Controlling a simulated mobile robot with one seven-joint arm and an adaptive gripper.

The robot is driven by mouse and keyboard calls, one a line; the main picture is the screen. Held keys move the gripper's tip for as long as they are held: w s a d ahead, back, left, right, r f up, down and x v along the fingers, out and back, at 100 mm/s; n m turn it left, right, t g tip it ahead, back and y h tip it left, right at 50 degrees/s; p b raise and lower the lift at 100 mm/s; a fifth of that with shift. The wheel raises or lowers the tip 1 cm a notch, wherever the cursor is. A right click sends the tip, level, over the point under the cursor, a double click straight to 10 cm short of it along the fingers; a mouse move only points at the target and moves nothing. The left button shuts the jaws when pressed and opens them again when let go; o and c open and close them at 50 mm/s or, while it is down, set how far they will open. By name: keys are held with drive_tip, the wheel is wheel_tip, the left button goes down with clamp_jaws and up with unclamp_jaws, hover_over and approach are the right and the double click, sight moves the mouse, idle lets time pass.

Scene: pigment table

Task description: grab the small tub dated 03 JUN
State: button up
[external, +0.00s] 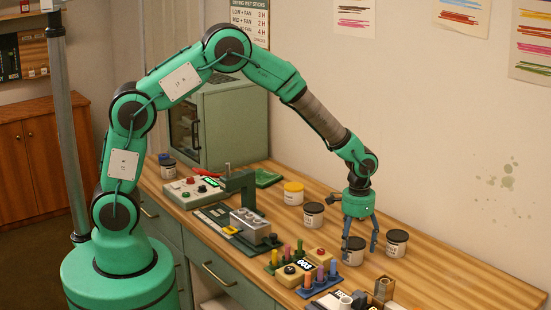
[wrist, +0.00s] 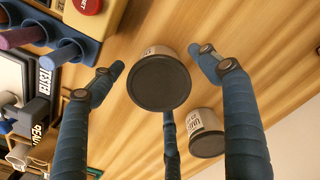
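Several small white tubs with dark lids and printed labels stand on the wooden bench. One tub (external: 353,252) is below my gripper (external: 359,254). In the wrist view this tub (wrist: 160,82) shows its dark lid between the spread fingers of my gripper (wrist: 157,62), with gaps on both sides. My gripper is open and empty. A second tub (external: 397,244) stands just to the right, also in the wrist view (wrist: 206,135), where part of its label shows. A third tub (external: 313,216) stands behind left. I cannot read a full date on any label.
A blue rack (external: 320,285) with coloured sticks and a tester box (wrist: 38,85) are close on the left. The bench at right is clear.

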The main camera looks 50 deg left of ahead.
sight(355, 242)
drive_tip(key=c, duration=1.3)
drive_tip(key=shift+r, duration=0.15)
wheel_tip(355, 242, up, 10)
drive_tip(key=shift+f+p, duration=0.15)
drive_tip(key=shift+p, duration=0.7)
